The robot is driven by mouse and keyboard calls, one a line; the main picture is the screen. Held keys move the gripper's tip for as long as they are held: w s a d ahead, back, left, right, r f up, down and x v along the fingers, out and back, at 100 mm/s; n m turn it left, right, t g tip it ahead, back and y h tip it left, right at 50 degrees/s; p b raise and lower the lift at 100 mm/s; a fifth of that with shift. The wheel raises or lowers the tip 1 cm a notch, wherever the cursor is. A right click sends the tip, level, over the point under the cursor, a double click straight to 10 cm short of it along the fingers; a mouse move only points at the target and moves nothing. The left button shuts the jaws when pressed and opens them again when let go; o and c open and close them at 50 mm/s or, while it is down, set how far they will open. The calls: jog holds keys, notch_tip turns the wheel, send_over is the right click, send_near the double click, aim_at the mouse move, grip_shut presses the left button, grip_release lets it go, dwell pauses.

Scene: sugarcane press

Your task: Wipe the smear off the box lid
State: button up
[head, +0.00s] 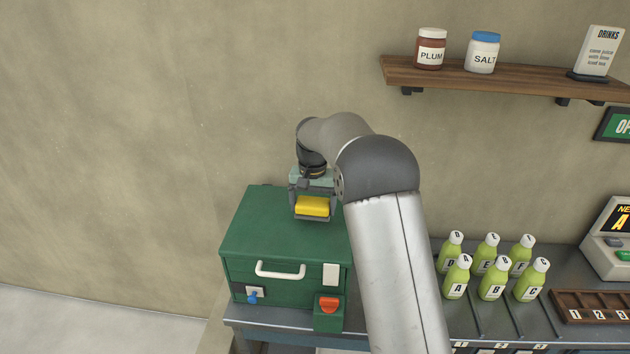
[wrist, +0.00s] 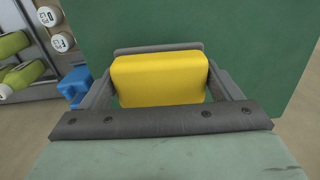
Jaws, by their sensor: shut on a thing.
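A green box (head: 285,240) with a flat lid (head: 262,212) and a white front handle stands at the left end of the counter. My gripper (head: 312,208) is shut on a yellow sponge (head: 314,205) over the right part of the lid. The sponge also shows in the wrist view (wrist: 160,80), between the fingers with the green lid (wrist: 235,40) beyond it. I cannot tell whether the sponge touches the lid. No smear shows on the visible lid; the sponge and arm hide part of it.
Several green juice bottles (head: 493,279) stand on the counter to the right of my arm. A wooden shelf (head: 540,84) with jars is on the wall above. A red switch (head: 329,303) sits by the box's front right corner. Bare wall is at left.

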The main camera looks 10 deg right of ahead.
jog(key=shift+r+p, duration=0.6)
jog(key=shift+r, duration=1.65)
